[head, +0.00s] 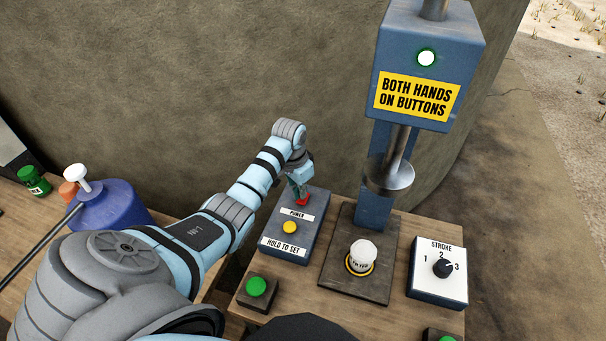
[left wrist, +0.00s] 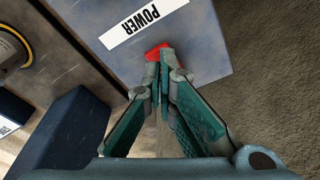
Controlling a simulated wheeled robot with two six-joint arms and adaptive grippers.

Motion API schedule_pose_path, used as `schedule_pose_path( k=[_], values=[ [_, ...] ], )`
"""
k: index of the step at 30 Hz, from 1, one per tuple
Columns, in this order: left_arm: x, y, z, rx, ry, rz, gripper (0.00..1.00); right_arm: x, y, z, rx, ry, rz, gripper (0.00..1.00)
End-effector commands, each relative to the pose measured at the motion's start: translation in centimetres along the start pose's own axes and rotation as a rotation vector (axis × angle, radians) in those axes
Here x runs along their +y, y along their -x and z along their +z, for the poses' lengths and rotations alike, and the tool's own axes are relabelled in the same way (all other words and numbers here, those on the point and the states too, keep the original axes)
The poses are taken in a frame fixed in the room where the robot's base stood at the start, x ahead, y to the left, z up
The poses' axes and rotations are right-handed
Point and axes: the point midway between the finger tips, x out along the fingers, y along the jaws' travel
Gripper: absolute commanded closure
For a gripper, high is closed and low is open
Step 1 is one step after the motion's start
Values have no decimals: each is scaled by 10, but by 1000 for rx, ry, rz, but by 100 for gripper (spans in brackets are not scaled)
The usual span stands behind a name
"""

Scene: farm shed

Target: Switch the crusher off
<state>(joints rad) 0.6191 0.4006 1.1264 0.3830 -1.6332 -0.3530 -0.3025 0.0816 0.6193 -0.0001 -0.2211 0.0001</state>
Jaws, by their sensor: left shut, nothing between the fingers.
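The crusher (head: 368,211) is a blue press with a yellow sign and a lit, whitish-green lamp (head: 426,58) on its head. Its blue power box (head: 312,228) carries a POWER label, a yellow button (head: 290,228) and a HOLD TO SET label. A red switch (head: 303,200) sits at the far end of the box, beyond the POWER label; it also shows in the left wrist view (left wrist: 157,52). My left gripper (head: 300,192) is shut and empty, its fingertips at the red switch, partly covering it. Whether they touch cannot be told. My right gripper is not in view.
A white-capped container (head: 361,255) stands on the press base under the ram. Green buttons (head: 256,286) sit at the front. A STROKE dial box (head: 438,270) is at the right. A blue jug (head: 108,208) and a green can (head: 34,180) stand at the left.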

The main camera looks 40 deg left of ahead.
Motion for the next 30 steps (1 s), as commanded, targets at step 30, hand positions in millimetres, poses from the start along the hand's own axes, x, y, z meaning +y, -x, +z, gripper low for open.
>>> schedule_pose_path(
  k=[30],
  values=[
    [0,-7,1,0,0,0,100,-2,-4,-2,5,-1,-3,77]
  ],
)
